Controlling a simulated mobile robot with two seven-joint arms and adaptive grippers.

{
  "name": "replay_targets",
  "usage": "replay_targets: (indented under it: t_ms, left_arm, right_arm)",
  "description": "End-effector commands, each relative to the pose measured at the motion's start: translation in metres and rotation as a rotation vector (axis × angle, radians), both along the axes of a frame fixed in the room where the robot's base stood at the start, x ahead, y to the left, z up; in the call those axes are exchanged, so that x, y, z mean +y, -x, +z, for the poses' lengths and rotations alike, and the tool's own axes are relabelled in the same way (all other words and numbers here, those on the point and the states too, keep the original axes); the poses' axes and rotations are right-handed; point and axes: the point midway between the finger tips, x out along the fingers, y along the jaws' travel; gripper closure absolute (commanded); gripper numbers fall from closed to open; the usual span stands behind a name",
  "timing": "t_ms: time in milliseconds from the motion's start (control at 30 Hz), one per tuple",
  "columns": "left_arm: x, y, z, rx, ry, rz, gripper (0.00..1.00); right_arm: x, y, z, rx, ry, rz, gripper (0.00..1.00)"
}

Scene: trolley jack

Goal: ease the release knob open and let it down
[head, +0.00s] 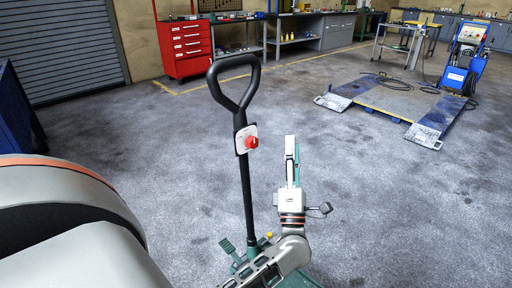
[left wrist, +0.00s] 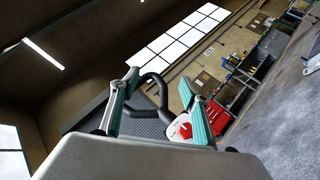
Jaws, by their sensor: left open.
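The trolley jack's black handle (head: 246,195) stands upright in the head view, with a loop grip (head: 262,72) at its top. A red release knob (head: 251,142) sits on a pale plate below the loop. The green jack body (head: 290,280) is low in view, partly hidden by my arm. My left gripper (head: 292,148) points upward to the right of the knob, apart from it in the picture. In the left wrist view, my open left gripper (left wrist: 163,85) shows teal finger pads. The red knob (left wrist: 185,128) and handle loop (left wrist: 153,82) appear beyond the fingers. My right gripper is not in view.
A red tool cabinet (head: 186,46) and workbenches line the back wall. A low lift platform (head: 395,100) and a blue machine (head: 466,60) stand at the right. A dark blue object (head: 12,115) is at the left edge. The grey floor around the jack is clear.

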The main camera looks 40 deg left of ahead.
Motion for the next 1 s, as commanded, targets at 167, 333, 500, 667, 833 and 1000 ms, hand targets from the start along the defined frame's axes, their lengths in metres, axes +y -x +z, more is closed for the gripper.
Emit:
replay_targets:
  t_ms: [167, 333, 500, 667, 833, 1000]
  left_arm:
    - [0.070, -0.006, -0.007, -0.372, 0.474, 0.083, 0.54]
    - [0.100, -0.012, -0.037, -0.650, 0.830, 0.155, 0.54]
    - [0.104, -0.019, -0.059, -0.803, 1.027, 0.204, 0.54]
    - [0.110, -0.021, -0.064, -0.847, 1.080, 0.219, 0.54]
    - [0.134, -0.022, -0.062, -0.848, 1.077, 0.218, 0.54]
    - [0.160, -0.025, -0.062, -0.846, 1.076, 0.219, 0.54]
  right_arm:
    - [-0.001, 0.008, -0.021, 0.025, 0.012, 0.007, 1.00]
    - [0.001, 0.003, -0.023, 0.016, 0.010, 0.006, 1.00]
    - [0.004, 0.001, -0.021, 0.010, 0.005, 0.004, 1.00]
    - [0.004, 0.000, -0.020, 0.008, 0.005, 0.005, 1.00]
    - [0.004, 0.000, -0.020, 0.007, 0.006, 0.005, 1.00]
    - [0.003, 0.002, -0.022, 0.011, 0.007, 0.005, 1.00]
